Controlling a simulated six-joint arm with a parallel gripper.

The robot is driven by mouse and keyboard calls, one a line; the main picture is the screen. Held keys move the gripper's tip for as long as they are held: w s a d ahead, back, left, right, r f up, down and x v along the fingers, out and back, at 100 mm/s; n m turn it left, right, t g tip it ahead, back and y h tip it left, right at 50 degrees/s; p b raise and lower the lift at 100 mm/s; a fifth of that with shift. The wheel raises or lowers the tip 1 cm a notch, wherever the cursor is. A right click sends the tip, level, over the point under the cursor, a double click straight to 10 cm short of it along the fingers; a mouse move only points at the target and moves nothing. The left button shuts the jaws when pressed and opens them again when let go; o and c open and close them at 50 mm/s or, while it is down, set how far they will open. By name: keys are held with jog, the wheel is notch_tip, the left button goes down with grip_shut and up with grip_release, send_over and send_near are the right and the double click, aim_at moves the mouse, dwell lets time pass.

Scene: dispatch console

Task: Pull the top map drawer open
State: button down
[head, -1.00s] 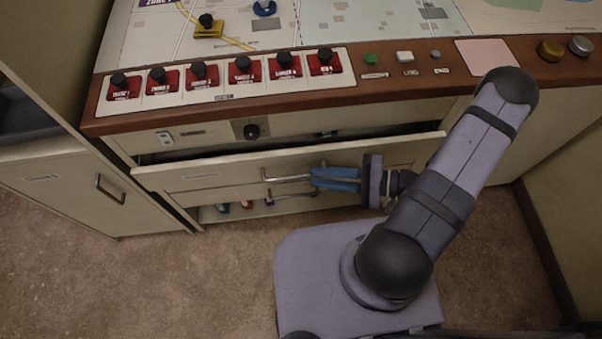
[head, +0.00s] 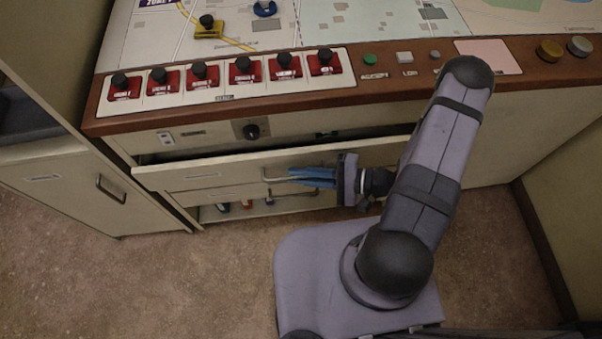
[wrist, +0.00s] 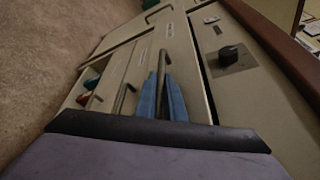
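The top map drawer (head: 215,172) is a cream front below the console's wooden edge. It stands partly out, with a dark gap above its front. Its bar handle (head: 267,175) also shows in the wrist view (wrist: 162,65). My gripper (head: 290,176) is at the handle, its two blue fingers pointing left in the head view. In the wrist view the handle runs between the blue fingers (wrist: 163,85), one on each side, with a narrow gap showing. The fingers look open around the bar; any contact is hard to see.
A lower front with its own handle (wrist: 123,98) and an open shelf with small coloured items (head: 245,205) lie below. A black knob (head: 251,131) sits above the drawer. A cabinet (head: 75,190) stands at left.

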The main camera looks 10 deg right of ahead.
jog(key=s+p, duration=0.1)
jog(key=s, duration=1.8)
jog(key=c, duration=2.1)
grip_release()
jog(key=shift+p+v, duration=1.15)
jog(key=shift+v, duration=2.55)
